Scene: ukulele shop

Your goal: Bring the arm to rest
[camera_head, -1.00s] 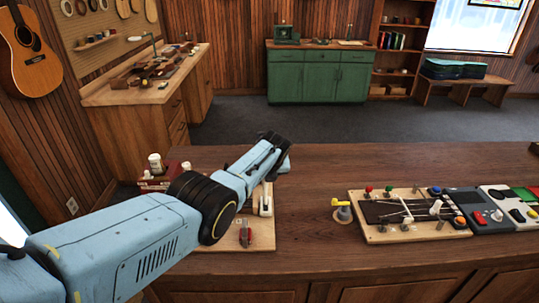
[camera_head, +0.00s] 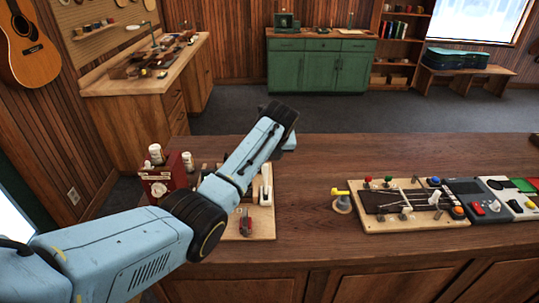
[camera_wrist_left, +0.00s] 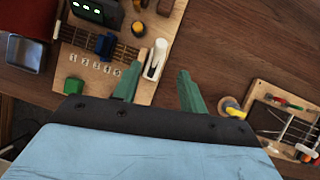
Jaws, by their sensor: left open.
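My left arm comes in from the left in the head view, a light blue arm with black joints. Its far end is raised over the wooden counter (camera_head: 310,165), and its fingers are hidden or hard to make out there. In the left wrist view my left gripper (camera_wrist_left: 158,84) shows two green fingers spread apart with nothing between them. The fingers point toward a light wooden board (camera_wrist_left: 75,68) with a strip of fretboard, a white lever (camera_wrist_left: 155,60) and a green block. My right gripper is not in view.
A red box (camera_head: 157,186) with a dial stands on the counter left of the arm. A second wooden board (camera_head: 375,232) with colored knobs lies to the right, beside a yellow-topped peg (camera_head: 342,203) and grey devices (camera_head: 480,200).

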